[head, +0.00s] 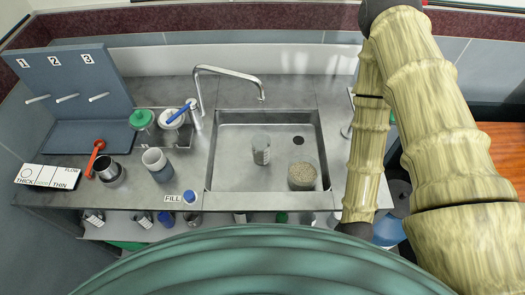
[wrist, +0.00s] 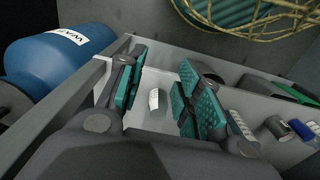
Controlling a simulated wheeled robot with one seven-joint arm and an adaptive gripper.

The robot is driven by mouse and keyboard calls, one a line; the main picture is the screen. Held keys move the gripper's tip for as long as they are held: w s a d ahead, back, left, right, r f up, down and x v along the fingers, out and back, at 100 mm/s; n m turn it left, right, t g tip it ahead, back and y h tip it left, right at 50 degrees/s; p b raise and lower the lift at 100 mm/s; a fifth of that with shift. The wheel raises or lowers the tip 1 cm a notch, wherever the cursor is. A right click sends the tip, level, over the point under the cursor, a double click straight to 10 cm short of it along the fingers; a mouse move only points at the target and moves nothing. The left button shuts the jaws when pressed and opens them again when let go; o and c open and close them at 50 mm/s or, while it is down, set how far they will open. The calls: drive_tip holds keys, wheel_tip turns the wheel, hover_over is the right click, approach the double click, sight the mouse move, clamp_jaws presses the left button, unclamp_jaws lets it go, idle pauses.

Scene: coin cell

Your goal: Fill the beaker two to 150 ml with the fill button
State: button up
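My gripper (wrist: 163,84) is open in the wrist view, its teal-padded fingers apart. A small whitish cup or beaker with dark marks (wrist: 156,99) shows between the fingers, in a pale shelf or bin; I cannot tell how far below them it is. In the head view a clear beaker with a marked side (head: 261,150) stands upright in the sink. I cannot read which beaker is number two. My gripper is hidden in the head view.
The sink (head: 232,175) also holds a tub of grains (head: 301,176). A tap (head: 228,73) arches over it. A cup (head: 109,171), a red spoon (head: 95,157) and another beaker (head: 157,166) stand left. Several containers line the lower shelf (head: 120,232). A blue drum (wrist: 58,62) is close by.

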clamp_jaws()
idle(1.4)
